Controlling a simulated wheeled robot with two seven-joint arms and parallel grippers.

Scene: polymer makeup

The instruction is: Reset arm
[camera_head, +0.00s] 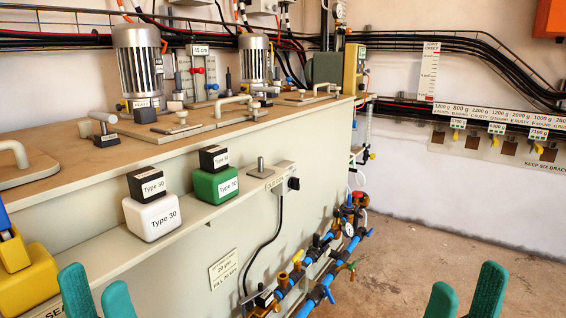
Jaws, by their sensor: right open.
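My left gripper (96,290) shows at the bottom left edge as two teal fingers, apart, with nothing seen between them. It is in front of the lower ledge of the machine. My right gripper (466,290) shows at the bottom right as two teal fingers, also apart and empty, over the brown floor. Only the finger ends are in view; the rest of both arms is below the frame. Neither gripper appears to touch anything.
A white Type 30 container (152,217) and a green one (216,185), both black-capped, stand on the ledge. A yellow object (28,278) is at left. Blue pipes with valves (325,285) run low beside the machine. Open floor (410,265) lies to the right.

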